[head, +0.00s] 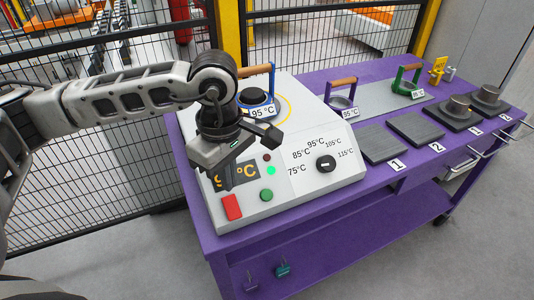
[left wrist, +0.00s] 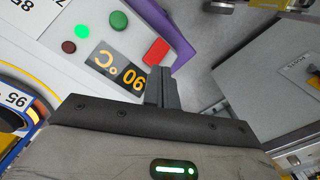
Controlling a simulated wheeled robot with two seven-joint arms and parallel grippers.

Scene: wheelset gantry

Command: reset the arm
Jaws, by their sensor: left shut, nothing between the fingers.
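My left arm comes in from the left in the head view, and its gripper (head: 266,138) hangs above the front of the white control panel (head: 285,205). The gripper is shut and empty, and its dark fingers also show together in the left wrist view (left wrist: 162,88). They look apart from the panel. The gripper partly hides the temperature display (head: 238,176) in the head view. In the left wrist view the display (left wrist: 118,70) appears upside down and seems to read 90 °C. My right gripper is not in view.
The panel has a red button (head: 231,207), a green button (head: 266,195), a lit green lamp (head: 271,170) and a black dial (head: 326,163). It stands on a purple table (head: 385,187) with dark numbered plates (head: 381,143) and handled tools at right. A black mesh fence (head: 110,170) stands behind.

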